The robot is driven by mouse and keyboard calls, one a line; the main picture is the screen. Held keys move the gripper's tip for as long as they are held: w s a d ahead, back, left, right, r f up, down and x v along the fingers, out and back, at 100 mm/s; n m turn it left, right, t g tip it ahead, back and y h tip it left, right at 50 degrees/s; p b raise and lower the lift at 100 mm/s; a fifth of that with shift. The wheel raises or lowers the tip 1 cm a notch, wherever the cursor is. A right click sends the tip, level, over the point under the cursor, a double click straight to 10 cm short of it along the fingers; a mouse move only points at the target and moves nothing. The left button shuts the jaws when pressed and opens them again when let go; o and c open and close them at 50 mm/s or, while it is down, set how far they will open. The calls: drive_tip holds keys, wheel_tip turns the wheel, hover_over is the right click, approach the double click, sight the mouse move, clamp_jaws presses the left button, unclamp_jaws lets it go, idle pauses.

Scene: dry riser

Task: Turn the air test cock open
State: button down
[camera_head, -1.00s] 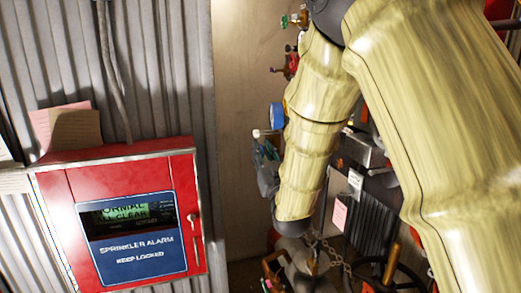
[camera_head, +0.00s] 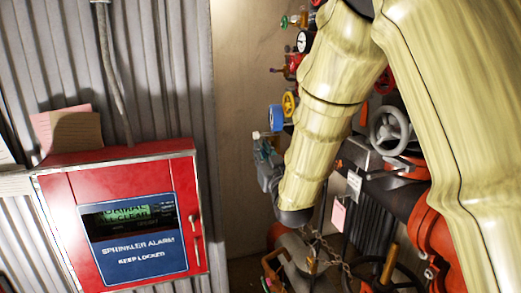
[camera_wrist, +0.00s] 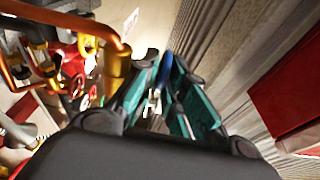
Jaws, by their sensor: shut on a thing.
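My gripper (camera_wrist: 163,100) has teal fingers that reach up beside the plywood wall. It also shows in the head view (camera_head: 263,147), left of my forearm. A small pale metal piece (camera_wrist: 152,103), seemingly the handle of the air test cock, lies between the fingertips, and the jaws are shut on it. In the head view a pale end (camera_head: 256,134) shows at the fingertips. A blue round part (camera_head: 276,117) sits just above them; it also shows edge-on in the wrist view (camera_wrist: 165,68). The cock's body and how far it is turned are hidden.
A yellow wheel (camera_head: 290,104), a gauge (camera_head: 303,41) and red valves line the riser above. A grey handwheel (camera_head: 390,130) and red pipework stand right of my forearm. A red alarm cabinet (camera_head: 120,220) hangs on the corrugated wall at left. A chain (camera_head: 322,244) hangs below.

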drive_tip(key=g+h+p, duration=0.1)
drive_tip(key=g+p, duration=0.1)
drive_tip(key=shift+r+g+p, duration=0.2)
drive_tip(key=shift+g+p, duration=0.15)
drive_tip(key=shift+g, duration=0.05)
drive_tip(key=shift+w+a+f+g+p, duration=0.1)
drive_tip(key=shift+f+g+p, duration=0.05)
drive_tip(key=shift+g+p, duration=0.25)
drive_tip(key=shift+f, duration=0.1)
drive_tip(key=c, duration=1.8)
unclamp_jaws()
drive_tip(key=shift+o, duration=0.2)
drive_tip(key=shift+s+d+r, duration=0.2)
drive_tip(key=shift+s+d, duration=0.05)
drive_tip(key=shift+s, duration=0.15)
drive_tip(key=v, duration=1.1)
drive_tip(key=shift+s+a+r, duration=0.1)
drive_tip(key=shift+a, duration=0.05)
